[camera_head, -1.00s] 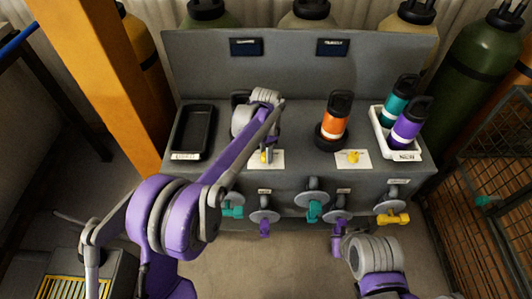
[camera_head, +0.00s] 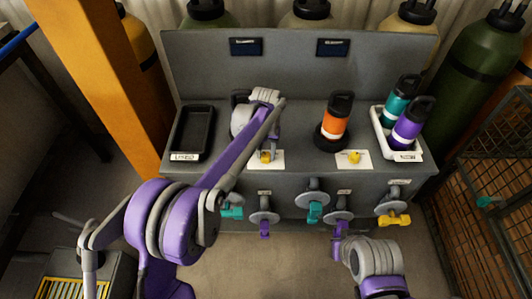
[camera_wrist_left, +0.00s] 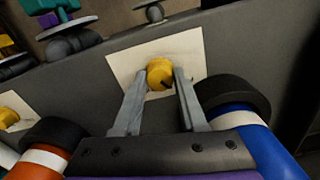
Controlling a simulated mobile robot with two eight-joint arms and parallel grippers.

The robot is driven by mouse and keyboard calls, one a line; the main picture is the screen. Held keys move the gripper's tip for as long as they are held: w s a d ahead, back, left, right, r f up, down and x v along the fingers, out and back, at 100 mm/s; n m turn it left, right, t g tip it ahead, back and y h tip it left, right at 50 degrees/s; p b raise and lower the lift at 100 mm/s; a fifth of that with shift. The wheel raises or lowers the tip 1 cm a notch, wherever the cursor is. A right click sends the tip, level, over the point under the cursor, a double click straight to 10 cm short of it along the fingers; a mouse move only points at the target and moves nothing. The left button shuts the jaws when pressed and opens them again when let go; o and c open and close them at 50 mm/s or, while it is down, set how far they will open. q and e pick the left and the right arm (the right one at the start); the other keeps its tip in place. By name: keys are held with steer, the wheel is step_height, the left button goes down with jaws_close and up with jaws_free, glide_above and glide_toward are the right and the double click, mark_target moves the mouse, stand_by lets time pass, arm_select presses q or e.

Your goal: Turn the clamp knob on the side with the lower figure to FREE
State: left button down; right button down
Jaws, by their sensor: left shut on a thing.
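The left clamp knob (camera_head: 266,157) is yellow and sits on a white card on the bench top. My left gripper (camera_wrist_left: 155,95) is shut on it, a finger on each side; a dark mark shows on the knob's lower right in the wrist view (camera_wrist_left: 160,73). The right clamp knob (camera_head: 354,157) is yellow on its own white card (camera_head: 342,165), untouched. Two small dark displays, left (camera_head: 245,47) and right (camera_head: 333,47), are on the back panel; their figures are too small to read. My right arm is low at the right; its finger state is unclear.
An orange bottle (camera_head: 334,122) stands in a black holder behind the right knob. A blue bottle (camera_wrist_left: 250,130) shows in the wrist view. A white tray (camera_head: 378,128) holds teal and purple bottles; a black tray (camera_head: 192,132) is empty. Several coloured valve handles line the front.

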mark_target(266, 155)
arm_select(q)
steer(key=shift+n, duration=1.1)
steer(key=shift+c, duration=2.2)
jaws_free()
step_height(266, 155, up, 11)
steer(key=shift+p, duration=0.35)
steer(key=shift+f, duration=0.1)
